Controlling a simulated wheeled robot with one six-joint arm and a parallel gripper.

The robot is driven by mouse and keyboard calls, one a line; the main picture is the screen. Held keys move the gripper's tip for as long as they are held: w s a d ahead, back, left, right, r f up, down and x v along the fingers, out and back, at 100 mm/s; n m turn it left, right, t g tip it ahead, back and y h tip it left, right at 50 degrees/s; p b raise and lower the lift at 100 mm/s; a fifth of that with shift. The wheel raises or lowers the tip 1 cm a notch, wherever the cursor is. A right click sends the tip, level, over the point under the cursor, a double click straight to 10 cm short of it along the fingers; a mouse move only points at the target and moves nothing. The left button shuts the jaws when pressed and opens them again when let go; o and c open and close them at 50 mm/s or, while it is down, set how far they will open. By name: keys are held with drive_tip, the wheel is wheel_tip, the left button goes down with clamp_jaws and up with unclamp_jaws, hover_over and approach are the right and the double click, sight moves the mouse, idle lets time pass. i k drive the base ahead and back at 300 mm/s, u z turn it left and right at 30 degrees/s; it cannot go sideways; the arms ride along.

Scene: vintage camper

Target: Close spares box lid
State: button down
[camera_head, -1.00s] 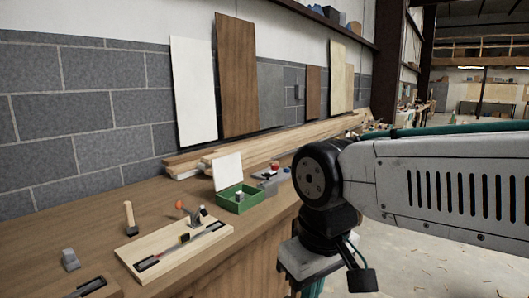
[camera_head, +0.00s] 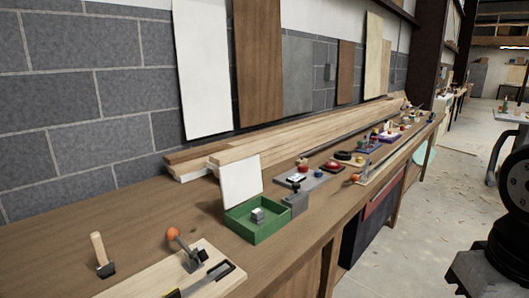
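The spares box is a green open box (camera_head: 256,226) on the wooden bench, near the middle of the head view. Its white lid (camera_head: 241,182) stands up at the back, tilted slightly backward, so the box is open. A small grey and white part (camera_head: 257,215) sits inside. My arm shows only as a dark joint and a grey link at the right edge, well to the right of the box and off the bench. My gripper's fingers are not in view.
A light wooden board with an orange-knobbed lever (camera_head: 184,247) lies in front left of the box. A wooden-handled hammer (camera_head: 101,254) stands left. A grey block (camera_head: 295,200) is close to the box's right. Timber planks (camera_head: 290,135) lie behind.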

sight(240, 180)
drive_tip(key=u, duration=0.25)
drive_tip(key=i, duration=0.95)
drive_tip(key=u, duration=0.6)
